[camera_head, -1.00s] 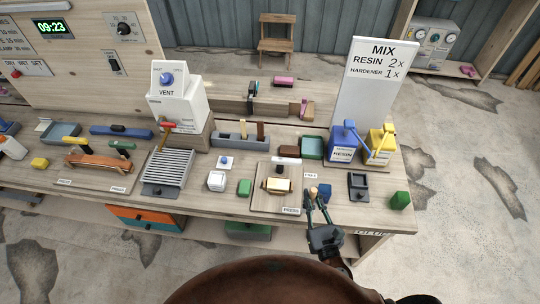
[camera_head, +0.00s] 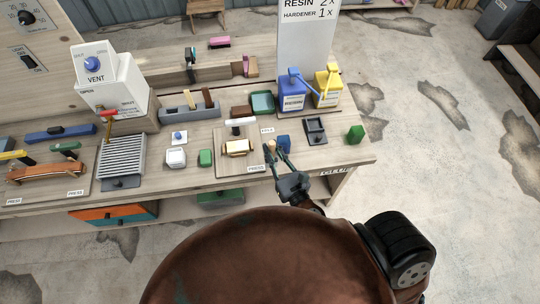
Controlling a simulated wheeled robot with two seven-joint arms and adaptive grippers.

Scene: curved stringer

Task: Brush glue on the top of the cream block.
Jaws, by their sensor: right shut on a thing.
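The cream block (camera_head: 237,148) lies on the wooden press board (camera_head: 222,168) near the bench's front edge, with dark parts around it. A white bar with a dark handle (camera_head: 240,122) is just behind it. My right gripper (camera_head: 275,150) is to the right of the block, apart from it, at the board's right edge. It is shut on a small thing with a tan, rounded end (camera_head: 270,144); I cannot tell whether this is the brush. A blue object (camera_head: 284,141) is close beside the fingers. My left gripper is out of view.
Resin (camera_head: 292,95) and yellow (camera_head: 327,87) dispensers stand behind to the right. A black tray (camera_head: 315,130) and green block (camera_head: 355,134) are at the right end.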

